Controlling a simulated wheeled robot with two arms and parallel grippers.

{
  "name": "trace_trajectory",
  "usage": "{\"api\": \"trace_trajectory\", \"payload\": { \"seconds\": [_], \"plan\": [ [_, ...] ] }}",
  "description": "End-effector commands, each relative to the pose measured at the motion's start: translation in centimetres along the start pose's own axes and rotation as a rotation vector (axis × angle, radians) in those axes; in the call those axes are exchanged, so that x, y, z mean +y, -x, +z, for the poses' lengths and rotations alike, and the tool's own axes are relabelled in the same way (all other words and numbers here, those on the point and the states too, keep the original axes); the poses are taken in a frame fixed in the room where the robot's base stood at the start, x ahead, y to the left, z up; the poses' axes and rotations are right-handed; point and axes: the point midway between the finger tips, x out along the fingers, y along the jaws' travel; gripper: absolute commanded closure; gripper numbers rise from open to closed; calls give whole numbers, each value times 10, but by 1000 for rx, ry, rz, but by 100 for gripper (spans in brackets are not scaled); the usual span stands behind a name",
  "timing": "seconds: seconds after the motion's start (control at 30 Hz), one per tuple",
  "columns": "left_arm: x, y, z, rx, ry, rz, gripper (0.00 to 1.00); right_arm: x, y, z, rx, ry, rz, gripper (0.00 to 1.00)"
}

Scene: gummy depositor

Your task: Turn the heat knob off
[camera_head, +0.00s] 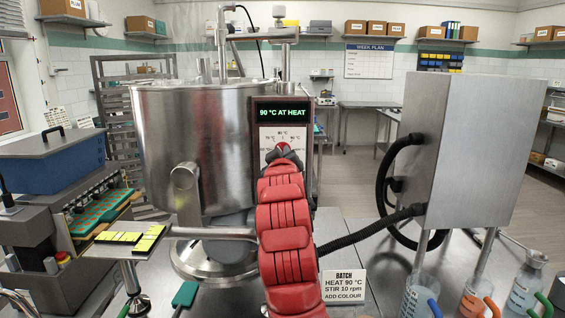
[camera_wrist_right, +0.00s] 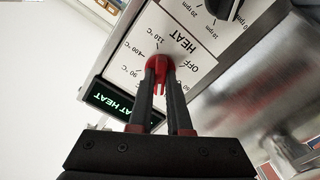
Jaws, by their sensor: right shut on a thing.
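The heat knob (camera_wrist_right: 158,66) is red and sits on a white dial plate (camera_wrist_right: 187,38) marked HEAT, OFF and several temperatures. My right gripper (camera_wrist_right: 162,75) is shut on the knob, with one dark finger on each side. In the head view my red right arm reaches up to the control panel, and my right gripper (camera_head: 284,152) covers most of the knob. The panel display (camera_head: 283,113) reads "90 °C AT HEAT". Which mark the knob points to is hard to tell. My left gripper is not in view.
The steel kettle (camera_head: 195,135) stands left of the panel. A second dark knob (camera_wrist_right: 225,8) with rpm marks sits beside the heat dial. A steel box (camera_head: 465,145) with black hoses stands at right, above jugs (camera_head: 420,297). A batch card (camera_head: 344,287) stands on the table.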

Motion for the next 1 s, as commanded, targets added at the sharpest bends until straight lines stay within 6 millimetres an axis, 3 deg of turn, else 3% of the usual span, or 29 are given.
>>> {"api": "trace_trajectory", "payload": {
  "seconds": [0.43,1.0],
  "plan": [
    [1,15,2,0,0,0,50,-3,-1,2,-3,422,-4,100],
    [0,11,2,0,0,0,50,-3,0,1,-1,963,-5,100]
  ]
}}
